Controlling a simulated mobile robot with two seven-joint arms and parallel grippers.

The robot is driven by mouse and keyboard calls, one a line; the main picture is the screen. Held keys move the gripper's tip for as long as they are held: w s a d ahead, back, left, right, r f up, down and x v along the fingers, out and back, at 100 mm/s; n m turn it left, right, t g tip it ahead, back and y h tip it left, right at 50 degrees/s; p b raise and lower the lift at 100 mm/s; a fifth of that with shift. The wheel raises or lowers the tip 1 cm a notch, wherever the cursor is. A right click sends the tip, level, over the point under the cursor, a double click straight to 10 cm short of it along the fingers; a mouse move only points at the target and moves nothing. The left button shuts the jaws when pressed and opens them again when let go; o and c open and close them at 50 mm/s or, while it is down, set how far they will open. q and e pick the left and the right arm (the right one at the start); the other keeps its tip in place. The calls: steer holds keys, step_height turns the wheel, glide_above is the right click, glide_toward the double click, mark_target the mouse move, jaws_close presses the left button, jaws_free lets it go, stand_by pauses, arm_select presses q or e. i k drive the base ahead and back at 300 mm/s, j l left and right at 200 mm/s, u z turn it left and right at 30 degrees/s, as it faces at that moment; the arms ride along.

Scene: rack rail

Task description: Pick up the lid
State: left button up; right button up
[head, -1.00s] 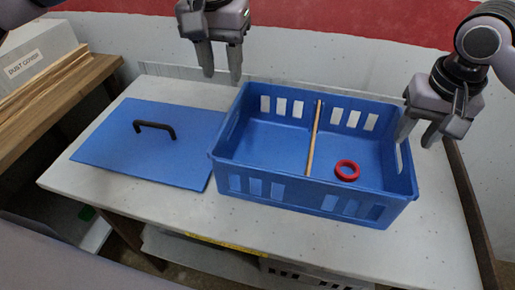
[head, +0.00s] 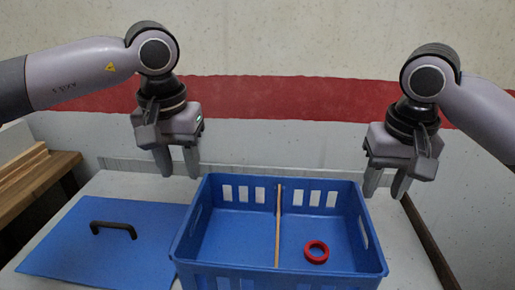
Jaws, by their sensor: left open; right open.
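The lid (head: 85,256) is a flat blue panel lying on the table at the left of the crate. Its black handle (head: 113,228) stands up from its middle. The blue crate (head: 279,277) is open, with a wooden divider (head: 278,226) across it and a red ring (head: 317,252) in its right part. My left gripper (head: 180,174) is open and empty, pointing down, up and to the right of the handle, near the crate's back left corner. My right gripper (head: 385,192) is open and empty near the crate's back right corner.
The pale table (head: 128,188) has a bare strip behind the lid and at the crate's right. A wooden shelf (head: 38,185) stands at the left, with planks on it. A wall with a red band (head: 270,97) rises behind the table.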

mark_target(108, 243)
steer(key=k, duration=1)
